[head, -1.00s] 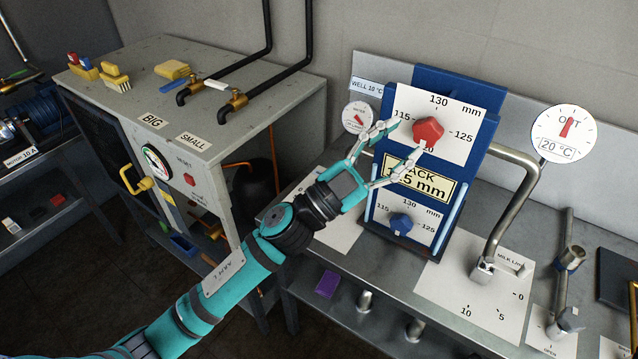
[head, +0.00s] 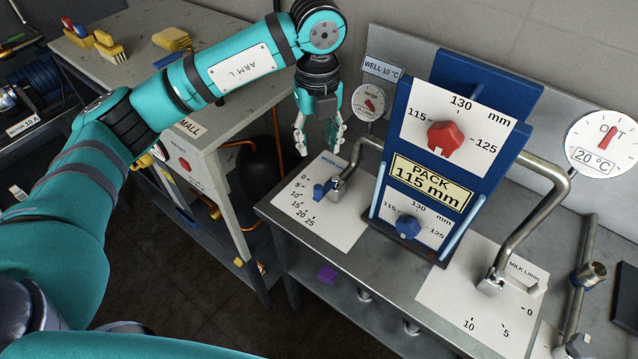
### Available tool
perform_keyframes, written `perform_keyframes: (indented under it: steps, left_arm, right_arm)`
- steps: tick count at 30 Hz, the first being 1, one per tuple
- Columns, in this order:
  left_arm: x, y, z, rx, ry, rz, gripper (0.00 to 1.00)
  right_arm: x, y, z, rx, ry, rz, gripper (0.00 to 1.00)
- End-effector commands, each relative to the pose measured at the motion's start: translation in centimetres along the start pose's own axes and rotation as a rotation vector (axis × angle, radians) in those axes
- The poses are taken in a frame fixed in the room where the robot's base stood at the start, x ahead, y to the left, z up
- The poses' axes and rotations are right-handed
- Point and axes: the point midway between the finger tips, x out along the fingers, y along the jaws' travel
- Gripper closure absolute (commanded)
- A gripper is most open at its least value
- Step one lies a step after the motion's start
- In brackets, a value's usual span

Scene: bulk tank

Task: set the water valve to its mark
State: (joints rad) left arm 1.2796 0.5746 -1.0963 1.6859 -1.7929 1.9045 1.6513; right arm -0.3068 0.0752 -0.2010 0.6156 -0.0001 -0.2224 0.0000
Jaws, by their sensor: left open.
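The water valve (head: 326,190) has a small blue handle on a metal pipe end. It stands on a white scale plate (head: 345,237) numbered 0 to 25, at the left of the steel bench. The handle lies left of the pipe, below the 0; I cannot make out a separate mark on the plate. My left gripper (head: 316,150) is open and empty, fingers pointing down, above and slightly left of the valve and apart from it. The plate's name label is partly hard to read. My right gripper is not in view.
A blue panel (head: 395,130) with a red knob (head: 445,138), a blue knob (head: 408,227) and a PACK 115 mm sign stands right of the valve. Beyond it is the milk valve (head: 492,283). A small round gauge (head: 369,102) sits behind. A grey cabinet (head: 222,165) stands left.

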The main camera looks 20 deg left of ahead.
Motion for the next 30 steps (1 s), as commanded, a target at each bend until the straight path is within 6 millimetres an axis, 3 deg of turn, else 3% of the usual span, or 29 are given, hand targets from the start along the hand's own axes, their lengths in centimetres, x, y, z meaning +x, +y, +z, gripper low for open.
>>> perform_keyframes:
  steps: [12,18,24,30]
  left_arm:
    - [9.0,0.1,-0.2,0.003,0.006,0.002,0.58]
    - [12.5,0.0,-0.2,0.002,0.005,0.0,0.58]
    - [14.3,-0.1,-0.1,0.004,0.004,-0.003,0.58]
    - [14.7,-0.1,-0.1,0.004,0.003,-0.003,0.58]
  right_arm:
    - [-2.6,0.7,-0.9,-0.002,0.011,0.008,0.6]
    - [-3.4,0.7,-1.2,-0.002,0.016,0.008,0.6]
    - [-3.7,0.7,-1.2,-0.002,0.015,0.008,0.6]
    - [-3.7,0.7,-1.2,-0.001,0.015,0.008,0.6]
